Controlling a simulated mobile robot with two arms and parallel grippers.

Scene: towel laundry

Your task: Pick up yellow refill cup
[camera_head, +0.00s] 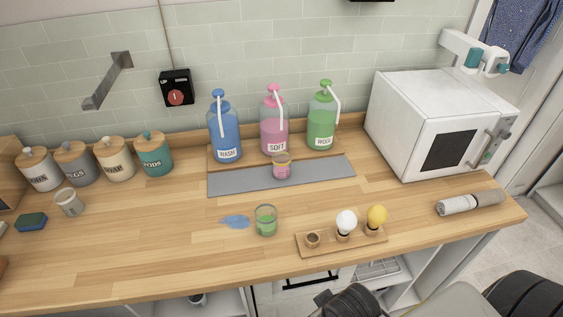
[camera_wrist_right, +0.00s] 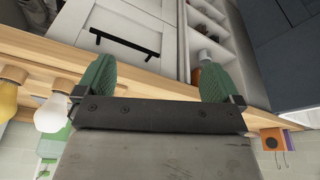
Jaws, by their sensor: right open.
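A small clear cup (camera_head: 281,166) with a yellowish rim and pinkish contents stands on the grey mat in front of the SOFT bottle; it is the nearest match to a yellow refill cup. A pale cup (camera_head: 69,202) stands at the left. My right gripper (camera_wrist_right: 155,82) is open and empty, its green fingers apart, near the counter's front edge in the wrist view, away from the cups. My left gripper is not in view.
Blue (camera_head: 226,138), pink (camera_head: 274,136) and green (camera_head: 321,127) pump bottles stand behind the grey mat (camera_head: 225,183). A wooden holder (camera_head: 318,248) carries a white and a yellow bulb. A white machine (camera_head: 415,110) and rolled towel (camera_head: 470,202) occupy the right. Canisters stand left.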

